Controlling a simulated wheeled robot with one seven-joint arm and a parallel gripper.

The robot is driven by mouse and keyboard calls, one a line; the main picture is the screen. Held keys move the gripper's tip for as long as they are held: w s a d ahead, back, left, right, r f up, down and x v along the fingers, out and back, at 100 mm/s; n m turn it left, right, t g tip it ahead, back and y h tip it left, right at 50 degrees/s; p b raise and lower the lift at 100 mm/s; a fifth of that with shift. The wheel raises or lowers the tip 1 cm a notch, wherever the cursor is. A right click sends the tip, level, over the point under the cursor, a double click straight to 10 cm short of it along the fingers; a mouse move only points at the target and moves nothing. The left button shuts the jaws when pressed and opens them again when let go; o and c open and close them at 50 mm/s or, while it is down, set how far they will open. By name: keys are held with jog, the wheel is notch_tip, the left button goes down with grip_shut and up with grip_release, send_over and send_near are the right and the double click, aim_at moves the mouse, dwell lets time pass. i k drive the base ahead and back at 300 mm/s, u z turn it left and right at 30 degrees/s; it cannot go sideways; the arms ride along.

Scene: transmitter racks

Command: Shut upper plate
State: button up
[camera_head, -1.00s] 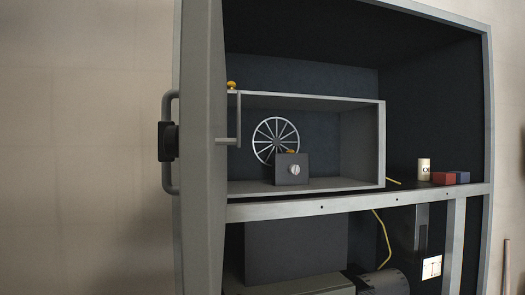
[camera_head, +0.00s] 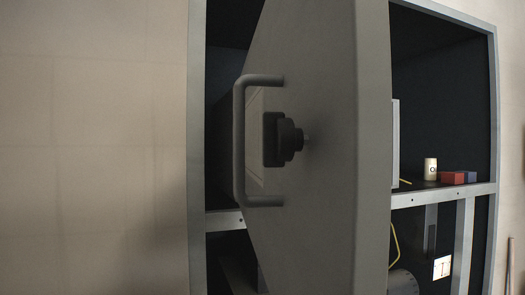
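The upper plate (camera_head: 330,150) is a large grey panel standing partway open in front of the cabinet's middle. It is seen at a slant, with its thick edge on the right, and its top and bottom run out of view. A grey bar handle (camera_head: 239,140) juts to the left from its face. A dark round knob (camera_head: 287,139) sits on the face beside the handle. Dark cabinet interior shows on both sides of the plate. My gripper is not in view, so I cannot see whether it touches the plate.
The cabinet frame (camera_head: 196,150) stands behind the plate. On its shelf (camera_head: 470,189) at right are a pale cylinder (camera_head: 430,169), a red block (camera_head: 452,178) and a blue block (camera_head: 470,177). A yellow cable (camera_head: 394,245) hangs below. Bare wall (camera_head: 90,150) fills the left.

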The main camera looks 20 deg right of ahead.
aim_at(319, 223)
jog(key=u, duration=1.65)
jog(key=k, duration=1.1)
jog(key=u, duration=0.7)
